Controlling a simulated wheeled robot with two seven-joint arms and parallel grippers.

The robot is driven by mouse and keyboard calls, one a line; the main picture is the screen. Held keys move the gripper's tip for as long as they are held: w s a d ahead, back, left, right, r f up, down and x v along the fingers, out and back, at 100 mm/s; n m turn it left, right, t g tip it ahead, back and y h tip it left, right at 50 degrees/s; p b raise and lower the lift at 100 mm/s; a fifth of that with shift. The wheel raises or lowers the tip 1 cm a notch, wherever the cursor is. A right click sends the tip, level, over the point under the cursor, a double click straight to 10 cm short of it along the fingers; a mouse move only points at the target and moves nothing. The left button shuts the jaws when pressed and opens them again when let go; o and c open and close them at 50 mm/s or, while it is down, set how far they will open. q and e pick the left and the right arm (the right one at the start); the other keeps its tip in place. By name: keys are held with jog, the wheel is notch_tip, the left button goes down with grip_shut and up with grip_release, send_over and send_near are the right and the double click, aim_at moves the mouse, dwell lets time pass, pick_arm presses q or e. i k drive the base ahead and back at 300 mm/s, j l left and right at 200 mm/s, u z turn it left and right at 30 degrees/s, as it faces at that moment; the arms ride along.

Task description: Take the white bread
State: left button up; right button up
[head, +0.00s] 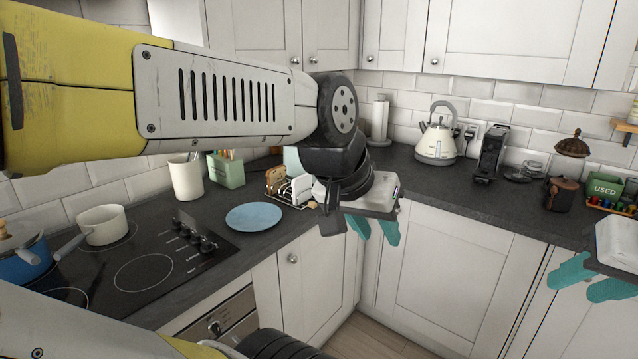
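The white bread (302,186) is a pale slice standing in a wire rack (286,202) on the corner of the worktop, beside a brown toast slice (276,179). Part of its right side is close to or behind my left arm's wrist in the picture. My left gripper (374,229) hangs to the right of the rack, in front of the cupboard doors, with its teal fingers apart and nothing between them. My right gripper (591,279) is at the far right edge, teal fingers apart and empty, its body partly cut off.
A blue plate (254,217) lies left of the rack. A white crock (187,179) and a green holder (227,171) stand behind. The black hob (140,270) holds a pan (101,225). A kettle (436,140) and a coffee machine (490,153) stand at the back right.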

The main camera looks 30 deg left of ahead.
aim_at(302, 182)
jog(key=i+j+u, duration=0.15)
jog(key=u, duration=0.35)
jog(key=i+u, duration=0.5)
jog(key=i+l+u, duration=0.1)
jog(key=u, duration=0.35)
jog(key=i+l+u, duration=0.2)
jog(key=i+u, duration=0.15)
jog(key=u, duration=0.15)
